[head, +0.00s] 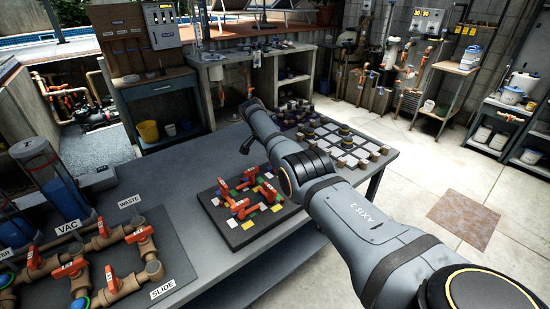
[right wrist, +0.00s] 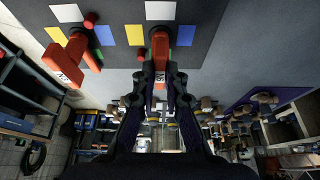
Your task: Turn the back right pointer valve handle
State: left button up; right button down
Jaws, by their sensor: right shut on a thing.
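A dark square board (head: 232,242) on the grey bench carries several red pointer valve handles and coloured squares. The back right handle (head: 250,175) shows in the head view, just below my arm. Which of the board's handles this is I cannot tell for sure. Another red handle (right wrist: 68,58) stands apart to its left. In the head view my right arm hides part of the right hand. My left gripper is not in view.
A pipe board (head: 150,215) with red valve handles lies at the left of the bench. Several small blocks (head: 345,140) stand at the bench's far right, beyond my arm. The floor (head: 430,180) to the right is mostly clear.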

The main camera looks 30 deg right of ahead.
jog(key=c, duration=1.4)
grip_release()
jog(key=v, duration=1.2)
